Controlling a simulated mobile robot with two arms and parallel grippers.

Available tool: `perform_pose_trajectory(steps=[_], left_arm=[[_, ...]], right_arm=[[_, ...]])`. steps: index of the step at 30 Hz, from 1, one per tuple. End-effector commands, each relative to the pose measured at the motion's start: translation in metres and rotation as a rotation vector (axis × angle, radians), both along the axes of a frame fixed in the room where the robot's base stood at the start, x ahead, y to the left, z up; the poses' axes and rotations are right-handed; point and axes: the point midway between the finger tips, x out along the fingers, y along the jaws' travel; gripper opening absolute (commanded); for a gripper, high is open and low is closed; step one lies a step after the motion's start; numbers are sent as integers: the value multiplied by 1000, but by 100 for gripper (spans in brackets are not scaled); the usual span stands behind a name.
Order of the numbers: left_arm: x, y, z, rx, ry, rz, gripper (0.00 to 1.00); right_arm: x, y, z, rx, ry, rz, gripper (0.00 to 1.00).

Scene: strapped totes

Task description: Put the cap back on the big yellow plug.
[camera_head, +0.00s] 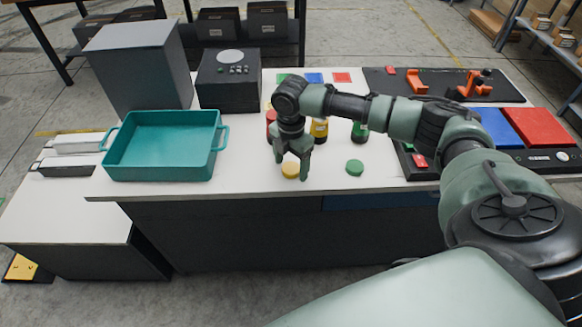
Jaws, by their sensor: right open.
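A round yellow cap (289,171) lies on the white table near its front edge. A dark cylinder with a yellow band (320,128) stands behind it and to the right; it appears to be the yellow plug, and my arm partly covers it. My right gripper (292,164) points down at the yellow cap with its fingers apart. One finger is behind the cap's left side and the other is at its right side; I cannot tell whether they touch it. My left gripper is not in view.
A green cap (355,167) lies to the right, with a green-banded cylinder (360,132) behind it. A red cylinder (271,118) stands left of my wrist. A teal tray (160,174) and a black box (229,90) are on the left. Black panels (425,88) lie on the right.

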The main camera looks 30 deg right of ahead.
Motion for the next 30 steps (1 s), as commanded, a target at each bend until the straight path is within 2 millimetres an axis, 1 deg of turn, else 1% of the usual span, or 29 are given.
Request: perform_pose_trajectory(steps=[8, 9, 11, 12, 15, 24, 28, 30], left_arm=[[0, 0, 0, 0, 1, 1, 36], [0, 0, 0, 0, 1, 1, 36], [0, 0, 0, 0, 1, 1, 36], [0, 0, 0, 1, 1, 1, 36], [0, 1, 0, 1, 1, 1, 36], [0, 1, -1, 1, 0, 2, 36], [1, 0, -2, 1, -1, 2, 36], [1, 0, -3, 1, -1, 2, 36]], right_arm=[[0, 0, 0, 0, 0, 0, 73], [0, 0, 0, 0, 0, 0, 62], [0, 0, 0, 0, 0, 0, 45], [0, 0, 0, 0, 0, 0, 34], [0, 0, 0, 0, 0, 0, 10], [0, 0, 2, 0, 0, 0, 10], [1, 0, 11, 0, -2, 0, 10], [1, 0, 19, -1, -2, 0, 10]])
